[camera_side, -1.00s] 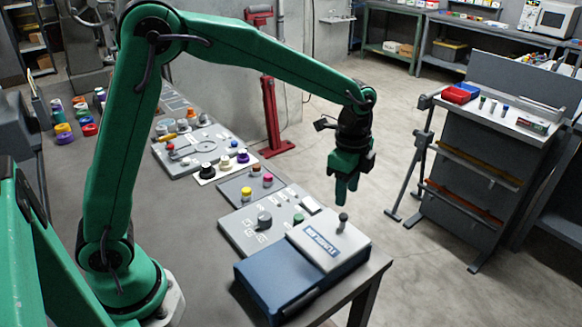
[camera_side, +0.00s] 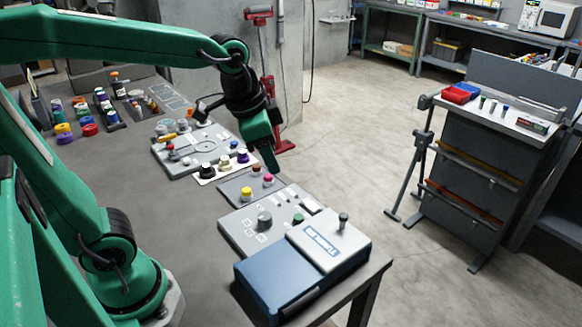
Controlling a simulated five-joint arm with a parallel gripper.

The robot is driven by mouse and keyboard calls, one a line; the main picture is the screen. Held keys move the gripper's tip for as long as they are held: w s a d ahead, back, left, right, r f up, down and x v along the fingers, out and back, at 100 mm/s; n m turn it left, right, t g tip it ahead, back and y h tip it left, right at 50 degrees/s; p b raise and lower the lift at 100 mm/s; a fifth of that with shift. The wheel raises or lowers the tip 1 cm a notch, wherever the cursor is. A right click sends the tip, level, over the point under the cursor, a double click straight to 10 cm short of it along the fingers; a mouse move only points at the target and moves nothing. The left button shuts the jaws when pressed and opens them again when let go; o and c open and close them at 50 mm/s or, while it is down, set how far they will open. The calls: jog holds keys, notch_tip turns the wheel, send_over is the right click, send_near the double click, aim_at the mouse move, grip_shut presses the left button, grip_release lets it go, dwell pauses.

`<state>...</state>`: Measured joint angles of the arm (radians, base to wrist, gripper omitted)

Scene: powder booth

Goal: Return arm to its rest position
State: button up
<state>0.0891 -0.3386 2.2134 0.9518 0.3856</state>
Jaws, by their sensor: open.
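My gripper (camera_side: 270,160) hangs at the end of my green arm, pointing down and slightly right. It is above the table's right edge, near the panel with dark, cream and purple knobs (camera_side: 226,166). The fingers overlap from this side, so the gap between them is hard to see. Nothing shows held in it. My arm's forearm stretches across the upper left of the picture, and the elbow is out of the frame.
Below the gripper lie a panel with yellow and pink knobs (camera_side: 250,188) and a grey control panel (camera_side: 252,236). A blue box with a lever-topped white lid (camera_side: 290,272) stands at the table's near corner. Coloured jars (camera_side: 90,130) stand at left. A red stand (camera_side: 270,95) rises behind.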

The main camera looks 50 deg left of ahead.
jog(key=s+a+n+t, duration=0.2)
jog(key=s+n, duration=0.3)
jog(key=s, duration=0.3)
jog(key=shift+s+a+f, duration=0.25)
jog(key=shift+a+f, duration=0.05)
jog(key=shift+a, duration=0.1)
dwell(0.6)
